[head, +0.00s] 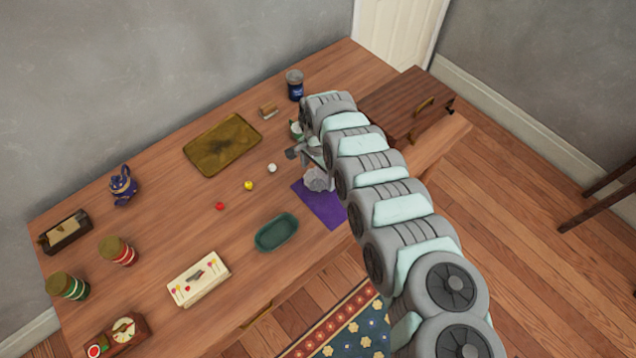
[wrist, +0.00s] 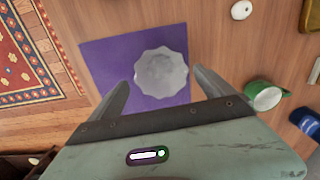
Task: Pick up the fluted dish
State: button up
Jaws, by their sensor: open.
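The fluted dish (wrist: 161,73) is pale grey-white with a scalloped rim. In the wrist view it sits on a purple mat (wrist: 105,60), near the mat's right edge. My gripper (wrist: 162,85) is open, with one finger on each side of the dish in that view; I cannot tell whether either finger touches it. In the head view the dish (head: 318,180) shows at the mat's upper edge (head: 325,208), partly hidden by my arm. My gripper (head: 300,153) is mostly hidden by the arm there.
A green mug (wrist: 266,96) and a dark blue can (wrist: 305,122) stand right of my gripper. A white egg-like object (head: 271,168), a yellow ball (head: 249,185) and a green oval dish (head: 277,232) are nearby. A wooden box (head: 408,105) stands behind my arm.

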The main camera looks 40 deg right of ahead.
aim_at(318, 184)
notch_tip(318, 184, down, 3)
jog(key=shift+w+f+b, duration=0.1)
jog(key=shift+f+b, duration=0.1)
jog(key=shift+b, duration=0.3)
jog(key=shift+c, duration=0.5)
jog(key=c, duration=1.3)
jog(key=shift+r, duration=0.1)
